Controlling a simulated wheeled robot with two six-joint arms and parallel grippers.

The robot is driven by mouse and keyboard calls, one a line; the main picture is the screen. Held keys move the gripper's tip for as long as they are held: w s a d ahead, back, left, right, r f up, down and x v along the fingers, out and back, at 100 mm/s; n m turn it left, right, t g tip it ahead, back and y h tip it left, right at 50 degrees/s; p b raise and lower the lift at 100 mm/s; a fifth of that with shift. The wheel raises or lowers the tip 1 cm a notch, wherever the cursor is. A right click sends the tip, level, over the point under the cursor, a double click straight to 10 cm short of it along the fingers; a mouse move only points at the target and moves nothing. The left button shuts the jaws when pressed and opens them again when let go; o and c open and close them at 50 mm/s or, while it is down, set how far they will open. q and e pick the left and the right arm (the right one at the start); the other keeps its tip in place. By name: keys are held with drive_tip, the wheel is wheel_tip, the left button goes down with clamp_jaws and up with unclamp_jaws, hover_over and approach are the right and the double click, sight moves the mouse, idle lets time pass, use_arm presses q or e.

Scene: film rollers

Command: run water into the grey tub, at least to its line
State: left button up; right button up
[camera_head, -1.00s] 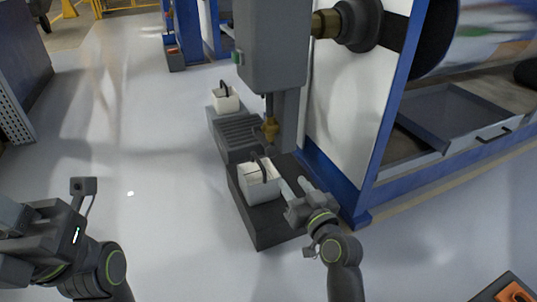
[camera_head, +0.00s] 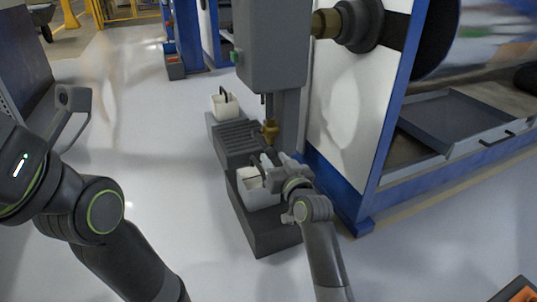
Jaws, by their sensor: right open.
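A pale grey-white tub (camera_head: 259,196) with a dark handle sits on the dark step at the near end of the stand. A similar tub (camera_head: 227,109) sits at the far end. I cannot tell their shades apart, and no fill line or water shows. A brass nozzle (camera_head: 270,132) hangs from the grey machine over the slatted middle. My right gripper (camera_head: 264,165) is open at the near tub's upper edge, by its handle, and hides part of it. Whether it touches is unclear. My left arm is at the left, its fingertips out of frame.
The slatted platform (camera_head: 236,143) lies between the two tubs. The grey machine housing (camera_head: 272,45) with a green button (camera_head: 236,57) stands above. A blue-framed machine (camera_head: 384,140) blocks the right. The floor left of the stand is clear.

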sight(268, 151)
drive_tip(key=shift+b+x, duration=0.85)
drive_tip(key=shift+x, duration=1.65)
clamp_jaws()
